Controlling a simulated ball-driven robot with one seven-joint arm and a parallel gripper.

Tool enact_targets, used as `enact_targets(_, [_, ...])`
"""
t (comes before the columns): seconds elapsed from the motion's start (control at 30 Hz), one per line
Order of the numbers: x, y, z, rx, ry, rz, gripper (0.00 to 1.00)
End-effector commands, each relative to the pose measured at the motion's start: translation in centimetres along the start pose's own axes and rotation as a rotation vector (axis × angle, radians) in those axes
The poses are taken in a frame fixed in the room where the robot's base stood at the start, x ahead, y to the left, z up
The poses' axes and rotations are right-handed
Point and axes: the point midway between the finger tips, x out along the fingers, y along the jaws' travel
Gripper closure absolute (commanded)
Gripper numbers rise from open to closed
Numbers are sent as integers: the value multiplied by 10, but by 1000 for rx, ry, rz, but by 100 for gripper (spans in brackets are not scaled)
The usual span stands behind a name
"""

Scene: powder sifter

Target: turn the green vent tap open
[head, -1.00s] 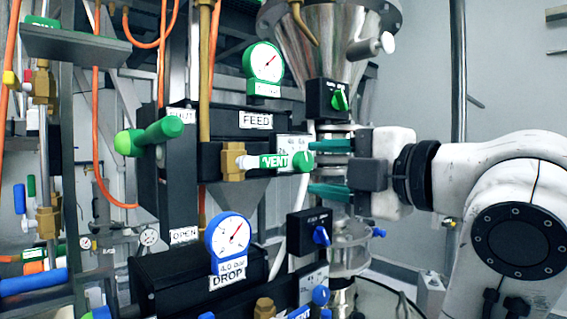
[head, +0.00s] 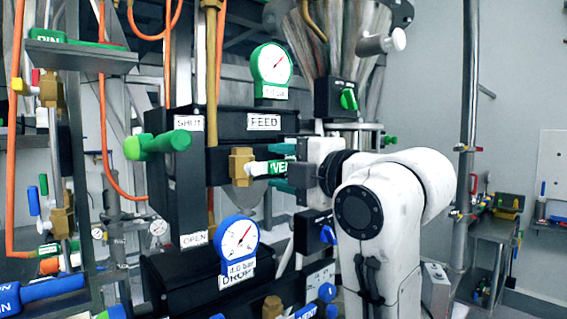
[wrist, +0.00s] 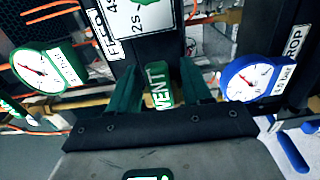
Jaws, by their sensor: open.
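The green vent tap (head: 277,167) is a lever with a white VENT label, sticking out to the right from a brass valve body (head: 241,166). Its outer end is hidden by my gripper in the head view. My gripper (head: 285,174) is open at the lever's end, its teal fingers partly hidden. In the wrist view the lever (wrist: 158,86) lies between the two fingers of my gripper (wrist: 160,76), with a gap on each side.
A green FEED gauge (head: 271,70) is above and a blue DROP gauge (head: 232,244) below. A green-handled lever (head: 158,143) is to the left, between SHUT and OPEN labels. A black box with a green knob (head: 346,98) and a blue knob (head: 327,235) are close to my gripper.

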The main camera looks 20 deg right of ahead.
Motion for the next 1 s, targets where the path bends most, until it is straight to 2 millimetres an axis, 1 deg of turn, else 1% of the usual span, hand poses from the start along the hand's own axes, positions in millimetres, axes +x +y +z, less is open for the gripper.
enact_targets(0.17, [0,0,0,0,0,0,51])
enact_targets(0.67, [0,0,0,1,0,-1,99])
enact_targets(1.0, [0,-1,0,0,0,-2,100])
